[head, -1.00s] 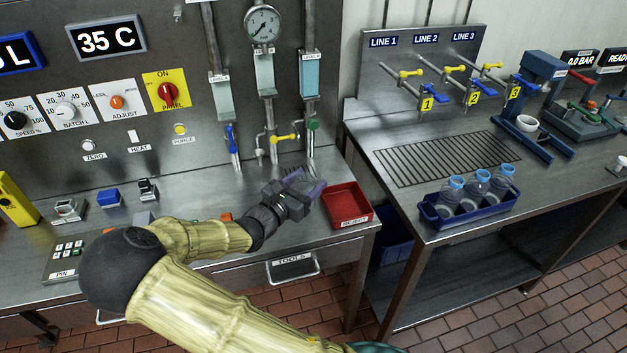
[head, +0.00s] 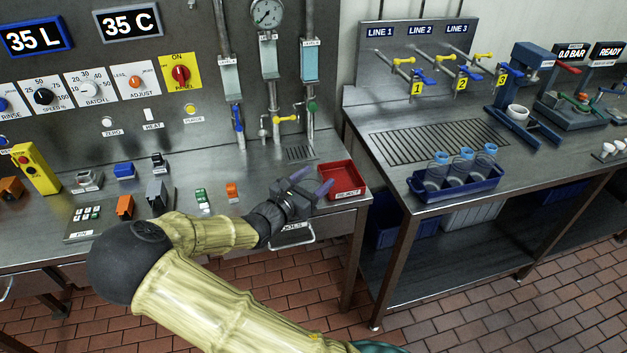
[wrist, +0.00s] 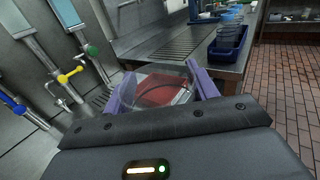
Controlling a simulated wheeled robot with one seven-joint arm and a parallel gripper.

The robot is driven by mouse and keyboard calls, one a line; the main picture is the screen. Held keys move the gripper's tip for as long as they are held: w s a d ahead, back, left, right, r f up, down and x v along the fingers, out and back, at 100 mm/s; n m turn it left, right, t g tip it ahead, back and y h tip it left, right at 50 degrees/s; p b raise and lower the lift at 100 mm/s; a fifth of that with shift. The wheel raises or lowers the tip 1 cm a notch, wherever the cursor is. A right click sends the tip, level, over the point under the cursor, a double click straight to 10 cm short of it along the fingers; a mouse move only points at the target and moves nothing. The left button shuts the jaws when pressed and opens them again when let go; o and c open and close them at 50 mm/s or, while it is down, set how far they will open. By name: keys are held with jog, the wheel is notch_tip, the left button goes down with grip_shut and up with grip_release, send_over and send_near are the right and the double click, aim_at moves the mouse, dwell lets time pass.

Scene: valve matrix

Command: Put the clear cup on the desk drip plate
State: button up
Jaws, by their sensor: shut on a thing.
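In the wrist view, the clear cup (wrist: 152,92) is between the two purple fingers of my gripper (wrist: 163,88), which is shut on it. The red tray shows through its clear wall. In the head view, my gripper (head: 312,183) is above the desk's front edge, just left of the red tray; the cup is hard to make out there. The desk drip plate (head: 300,153) is a small slotted plate under the pipes, behind my gripper, and nothing stands on it. It also shows at the left in the wrist view (wrist: 101,97).
A red reject tray (head: 342,180) is beside my fingers. Pipes with a yellow-handled valve (head: 285,119) rise behind the drip plate. A blue crate of clear cups (head: 457,185) and a larger grate (head: 440,143) are on the right bench.

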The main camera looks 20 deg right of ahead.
jog(key=shift+s+f, duration=0.25)
jog(key=shift+f+n+t+y, duration=0.15)
jog(key=shift+n+t+y, duration=0.15)
jog(key=shift+t, duration=0.1)
jog(key=shift+w+a+f, duration=0.1)
jog(key=shift+w+f, duration=0.1)
jog(key=shift+f, duration=0.35)
jog(key=shift+f+n+t+y, duration=0.5)
jog(key=shift+f+t, duration=0.05)
jog(key=shift+t, duration=0.05)
jog(key=s+f+n+t+y, duration=0.1)
jog(key=f+n+y, duration=0.3)
jog(key=f, duration=0.5)
jog(key=s+a+f+n+t+y, duration=0.1)
jog(key=f+n+t+y, duration=0.3)
jog(key=f+y, duration=0.5)
jog(key=shift+s+a+n, duration=0.15)
jog(key=shift+s+n, duration=0.35)
jog(key=shift+n, duration=0.2)
